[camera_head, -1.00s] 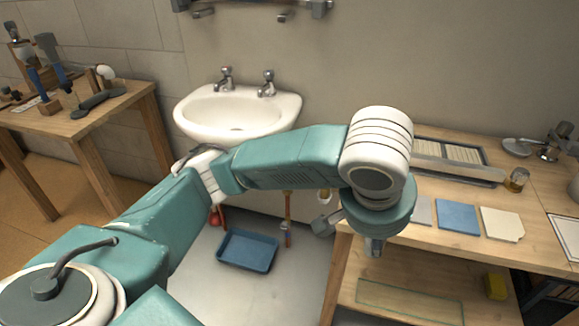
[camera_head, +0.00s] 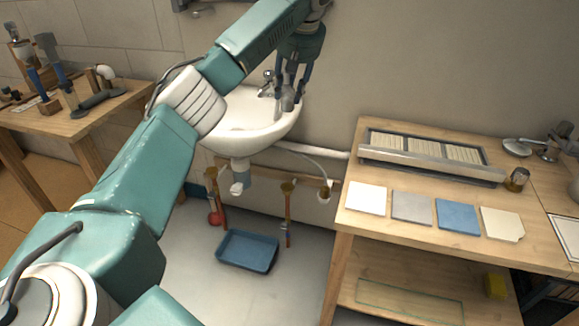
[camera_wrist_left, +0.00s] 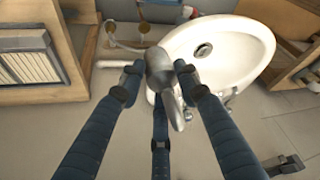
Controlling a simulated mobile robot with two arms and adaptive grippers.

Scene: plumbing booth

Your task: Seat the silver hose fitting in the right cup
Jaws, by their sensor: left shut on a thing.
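My left gripper (camera_head: 290,95) is shut on a grey metal piece (camera_head: 288,103), seemingly the silver hose fitting, in front of the basin's right side. In the left wrist view the dark fingers of my left gripper (camera_wrist_left: 158,80) close around this rounded grey piece (camera_wrist_left: 159,62); a curved grey part hangs below it. Brass-coloured cups stand on a rail under the basin: a middle one (camera_head: 288,187) and a right one (camera_head: 325,186). A thin hose runs down to the right one, which has a white part at its base. My right gripper is not in view.
The white basin (camera_head: 240,120) is on the wall, with a tap (camera_head: 267,80) close to my gripper. A blue tray (camera_head: 247,251) lies on the floor. A wooden bench (camera_head: 385,232) with tiles stands right, another bench (camera_head: 90,118) left. The floor between is mostly clear.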

